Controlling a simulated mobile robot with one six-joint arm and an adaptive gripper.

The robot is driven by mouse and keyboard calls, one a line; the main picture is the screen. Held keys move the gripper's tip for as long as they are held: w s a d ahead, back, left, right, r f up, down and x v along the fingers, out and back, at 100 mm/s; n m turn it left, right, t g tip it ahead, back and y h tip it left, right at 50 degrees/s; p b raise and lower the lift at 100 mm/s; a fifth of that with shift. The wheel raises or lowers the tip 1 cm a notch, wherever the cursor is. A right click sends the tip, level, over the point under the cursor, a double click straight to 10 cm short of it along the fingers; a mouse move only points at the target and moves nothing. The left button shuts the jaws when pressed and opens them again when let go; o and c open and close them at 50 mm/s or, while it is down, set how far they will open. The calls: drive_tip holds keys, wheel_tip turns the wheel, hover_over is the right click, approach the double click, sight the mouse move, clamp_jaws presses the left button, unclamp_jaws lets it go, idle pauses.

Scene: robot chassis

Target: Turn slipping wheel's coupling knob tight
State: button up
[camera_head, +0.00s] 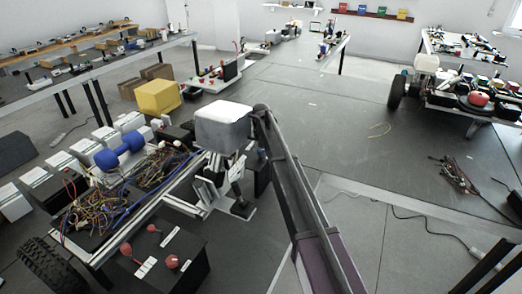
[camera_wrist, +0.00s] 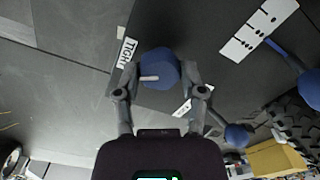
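In the wrist view a blue knob (camera_wrist: 160,68) with a pale pointer bar sits on a dark panel. The bar points left, below a white label reading TIGHT (camera_wrist: 125,52). A second label (camera_wrist: 184,107), partly hidden by a finger, lies at its lower right. My gripper (camera_wrist: 160,72) has one finger on each side of the knob. A narrow gap shows at the left finger; contact at the right finger is unclear.
In the wrist view, a blue lever (camera_wrist: 290,58) by a marked white plate (camera_wrist: 260,30) and another blue knob (camera_wrist: 236,135) are nearby. In the head view, tangled wires (camera_head: 95,212), a black box (camera_head: 180,250) with red knobs (camera_head: 172,261) and a tyre (camera_head: 48,268) lie left.

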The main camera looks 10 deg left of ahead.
drive_tip(key=o, duration=0.4)
drive_tip(key=shift+o, duration=0.2)
drive_tip(key=shift+n, duration=0.5)
